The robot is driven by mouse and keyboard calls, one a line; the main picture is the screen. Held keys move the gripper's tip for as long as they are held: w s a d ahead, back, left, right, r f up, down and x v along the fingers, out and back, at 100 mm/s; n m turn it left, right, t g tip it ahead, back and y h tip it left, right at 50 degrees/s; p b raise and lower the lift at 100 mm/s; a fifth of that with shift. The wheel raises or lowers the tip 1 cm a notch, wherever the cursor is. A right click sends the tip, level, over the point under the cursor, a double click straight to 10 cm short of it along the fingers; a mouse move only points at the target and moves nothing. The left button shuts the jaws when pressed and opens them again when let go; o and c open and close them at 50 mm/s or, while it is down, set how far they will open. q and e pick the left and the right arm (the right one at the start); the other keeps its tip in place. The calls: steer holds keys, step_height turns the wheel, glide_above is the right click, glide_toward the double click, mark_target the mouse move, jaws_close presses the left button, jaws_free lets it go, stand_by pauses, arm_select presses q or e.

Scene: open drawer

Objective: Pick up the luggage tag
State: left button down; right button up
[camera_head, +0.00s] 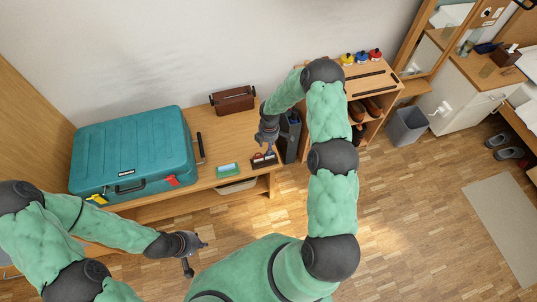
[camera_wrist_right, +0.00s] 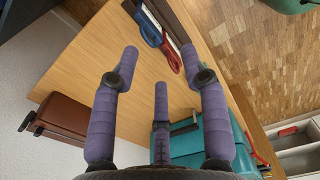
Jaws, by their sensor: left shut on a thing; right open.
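A red tag (camera_head: 172,180) hangs at the front right of the teal suitcase (camera_head: 135,140), and a yellow tag (camera_head: 97,199) at its front left. I cannot tell which is the luggage tag. My right gripper (camera_head: 269,143) is open over the right end of the wooden bench, near a small dark tray (camera_head: 264,160). In the right wrist view its three spread fingers (camera_wrist_right: 160,62) have nothing between them. My left gripper (camera_head: 197,256) is low, in front of the bench and apart from the suitcase. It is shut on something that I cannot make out.
Blue and red handles (camera_wrist_right: 163,42) lie in the tray in the wrist view. A dark upright holder (camera_head: 289,137) stands right of the gripper. Open floor (camera_head: 420,220) lies to the right.

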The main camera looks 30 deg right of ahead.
steer(key=shift+w+d+r+n, duration=0.1)
steer(key=shift+w+d+n, duration=0.1)
steer(key=shift+d, duration=0.25)
steer(key=shift+w+d+r+n, duration=0.1)
steer(key=shift+w+d, duration=0.05)
steer(key=shift+d, duration=0.25)
steer(key=shift+h, duration=0.3)
steer(key=f, duration=0.1)
steer(key=f+b, duration=0.1)
steer(key=f, duration=0.3)
steer(key=shift+d+f+b, duration=0.2)
steer(key=shift+d+b, duration=0.05)
steer(key=shift+b, duration=0.15)
steer(key=f, duration=0.1)
steer(key=f+b, duration=0.1)
steer(key=f, duration=0.1)
steer(key=f+b, duration=0.1)
steer(key=shift+a+f, duration=0.15)
steer(key=shift+a, duration=0.15)
steer(key=shift+f, duration=0.5)
steer(key=shift+r, duration=0.1)
jaws_close()
